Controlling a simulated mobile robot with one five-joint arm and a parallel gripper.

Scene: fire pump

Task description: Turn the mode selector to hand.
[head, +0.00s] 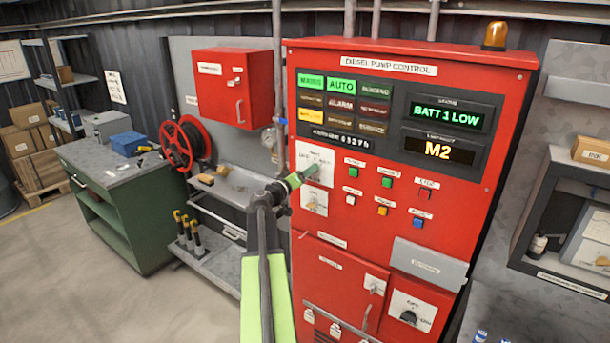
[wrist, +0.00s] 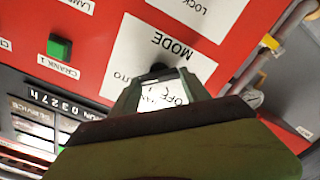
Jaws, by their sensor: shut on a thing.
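The mode selector's white plate (head: 319,156) is on the left of the red diesel pump control cabinet (head: 395,62). In the wrist view the plate (wrist: 180,58) appears upside down, with the words MODE, OFF and part of AUTO readable. A small dark knob (wrist: 158,70) shows at the fingertips. My gripper (head: 306,174) reaches the plate from the lower left. In the wrist view my gripper (wrist: 160,82) is shut on the knob. Its fingers hide most of the knob, so I cannot tell which way it points. The AUTO lamp (head: 342,86) is lit green.
Another white selector plate (head: 314,201) sits just below. Coloured push buttons, including a green one (head: 353,161), are to the right. A grey cover (head: 430,262) juts out lower right.

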